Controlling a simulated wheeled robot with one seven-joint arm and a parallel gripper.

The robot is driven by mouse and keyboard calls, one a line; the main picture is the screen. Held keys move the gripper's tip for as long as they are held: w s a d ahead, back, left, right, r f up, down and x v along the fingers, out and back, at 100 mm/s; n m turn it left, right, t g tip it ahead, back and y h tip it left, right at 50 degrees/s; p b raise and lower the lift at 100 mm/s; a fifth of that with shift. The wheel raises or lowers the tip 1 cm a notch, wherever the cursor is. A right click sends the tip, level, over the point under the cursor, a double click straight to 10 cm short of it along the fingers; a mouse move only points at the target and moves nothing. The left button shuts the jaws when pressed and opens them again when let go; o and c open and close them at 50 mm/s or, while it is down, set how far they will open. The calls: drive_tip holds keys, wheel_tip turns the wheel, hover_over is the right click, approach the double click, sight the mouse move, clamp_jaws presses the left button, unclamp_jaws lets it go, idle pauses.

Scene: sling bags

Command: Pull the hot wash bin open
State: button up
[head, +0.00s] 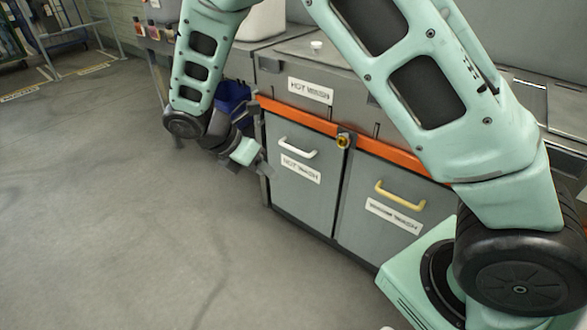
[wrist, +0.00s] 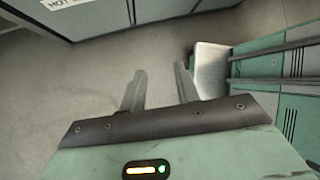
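The hot wash bin (head: 306,193) is a grey front panel at the left of the cabinet, with a white bar handle (head: 298,150) and a "HOT WASH" label (head: 300,171) below it. The panel looks closed, in line with its neighbour. My gripper (head: 258,170) hangs just left of the bin's front, apart from the handle. In the wrist view, my gripper's two fingers (wrist: 160,82) stand apart with bare floor between them. Part of a grey panel with a label (wrist: 58,3) shows at the top left there; the handle is out of that view.
A second panel (head: 385,233) with a yellow handle (head: 400,196) adjoins on the right. An orange rail (head: 300,112) with a yellow knob (head: 343,141) runs above both. A blue container (head: 233,92) stands behind my wrist. The floor at left is clear.

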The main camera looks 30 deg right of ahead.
drive_tip(key=w+d+f+n+t+h+b, duration=0.1)
drive_tip(key=w+d+f+n+h+b, duration=0.35)
drive_tip(key=w+f, duration=0.35)
drive_tip(key=w+d+f+n+t+h+b, duration=0.2)
drive_tip(key=w+d+f+n+h+b, duration=0.25)
drive_tip(key=f, duration=0.55)
drive_tip(key=n+t+h+b, duration=0.3)
drive_tip(key=n+t+b, duration=0.2)
drive_tip(key=n+b, duration=0.3)
approach(293, 148)
drive_tip(key=shift+n, duration=0.6)
drive_tip(key=b+x, duration=0.1)
drive_tip(key=x, duration=0.2)
drive_tip(key=b+x, duration=0.1)
drive_tip(key=x, duration=0.2)
drive_tip(key=b+x, duration=0.1)
drive_tip(key=x, duration=0.3)
drive_tip(key=shift+d+f, duration=0.1)
drive_tip(key=shift+f, duration=0.3)
clamp_jaws()
